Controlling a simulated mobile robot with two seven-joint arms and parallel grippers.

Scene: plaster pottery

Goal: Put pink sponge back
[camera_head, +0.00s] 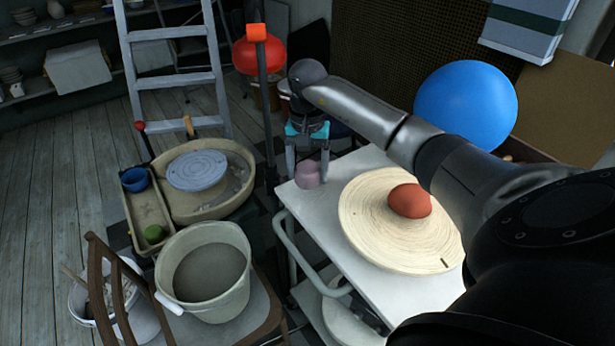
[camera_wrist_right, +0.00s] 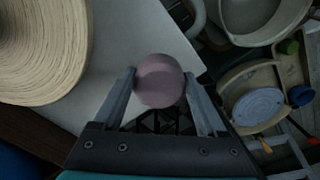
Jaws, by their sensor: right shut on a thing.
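The pink sponge (camera_head: 308,176) is at the far left corner of the white table (camera_head: 320,207). My right gripper (camera_head: 307,168) points down from above and is shut on it. In the right wrist view the round, dusky pink sponge (camera_wrist_right: 159,80) sits between the two fingertips (camera_wrist_right: 160,84), with the white table surface behind it. I cannot tell whether the sponge touches the table or hangs just above it. My left gripper is not in view.
A round wooden board (camera_head: 375,225) with a red-brown lump (camera_head: 409,201) lies on the table. A dark pole (camera_head: 265,110) stands near the gripper.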

